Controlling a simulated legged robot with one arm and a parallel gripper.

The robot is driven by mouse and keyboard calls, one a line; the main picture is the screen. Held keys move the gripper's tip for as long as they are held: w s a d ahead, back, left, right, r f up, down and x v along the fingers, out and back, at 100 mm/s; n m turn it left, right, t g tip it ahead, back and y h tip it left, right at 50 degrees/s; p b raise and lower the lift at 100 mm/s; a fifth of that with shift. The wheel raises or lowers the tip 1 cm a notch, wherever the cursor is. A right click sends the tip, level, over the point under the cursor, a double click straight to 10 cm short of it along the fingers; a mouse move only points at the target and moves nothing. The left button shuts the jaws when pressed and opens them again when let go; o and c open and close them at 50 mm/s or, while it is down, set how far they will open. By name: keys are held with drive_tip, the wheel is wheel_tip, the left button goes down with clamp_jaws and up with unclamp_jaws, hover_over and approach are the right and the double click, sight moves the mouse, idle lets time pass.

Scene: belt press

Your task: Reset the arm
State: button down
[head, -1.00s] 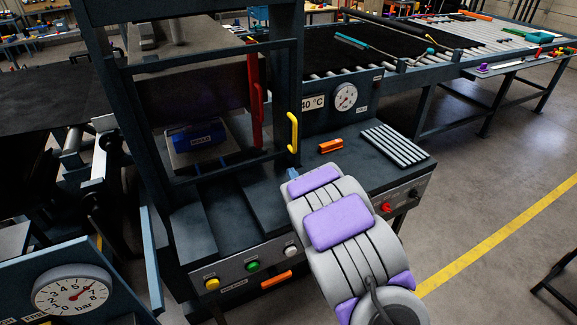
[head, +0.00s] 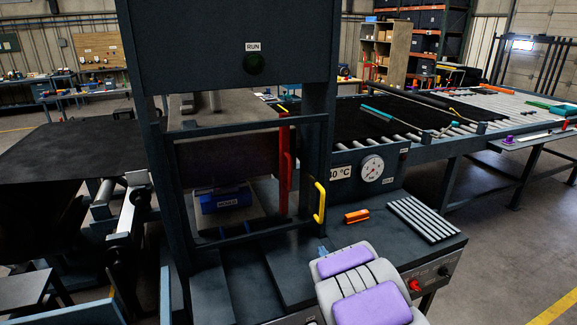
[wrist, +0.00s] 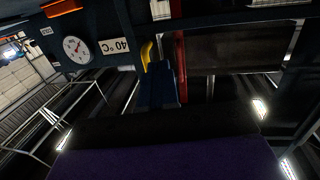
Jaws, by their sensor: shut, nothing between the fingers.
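My grey and purple arm rises from the bottom of the head view, in front of the press. Only a small blue tip of my gripper (head: 322,250) shows past it, beside the press bench. In the wrist view, upside down, the blue fingers of my gripper (wrist: 158,84) are together with nothing between them. They point toward the yellow handle (head: 320,202) and the red handle (head: 284,160) of the press, and look apart from both. The yellow handle also shows in the wrist view (wrist: 146,53). The rest of the gripper is hidden behind my arm.
The press frame (head: 322,130) stands ahead, with a blue mould (head: 222,200) inside behind its guard. An orange block (head: 356,216) and a ribbed grey rack (head: 426,218) lie on the bench. A roller conveyor (head: 440,148) runs to the right. Open floor lies at far right.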

drive_tip(key=s+d+r+m+g+h, duration=0.3)
drive_tip(key=s+d+g+h, duration=0.3)
drive_tip(key=s, duration=0.5)
drive_tip(key=s+a+r+g+y, duration=0.1)
drive_tip(key=s+g, duration=0.3)
drive_tip(key=s, duration=0.8)
drive_tip(key=s+a+r+g+y, duration=0.1)
drive_tip(key=s+a+r+g, duration=0.1)
drive_tip(key=s, duration=1.1)
drive_tip(key=s+a+r+n+g+y, duration=0.1)
drive_tip(key=s+a+r+g, duration=0.1)
drive_tip(key=s+g, duration=0.5)
drive_tip(key=s+r, duration=0.1)
drive_tip(key=s, duration=0.5)
drive_tip(key=shift+s+a, duration=0.25)
drive_tip(key=shift+a, duration=0.1)
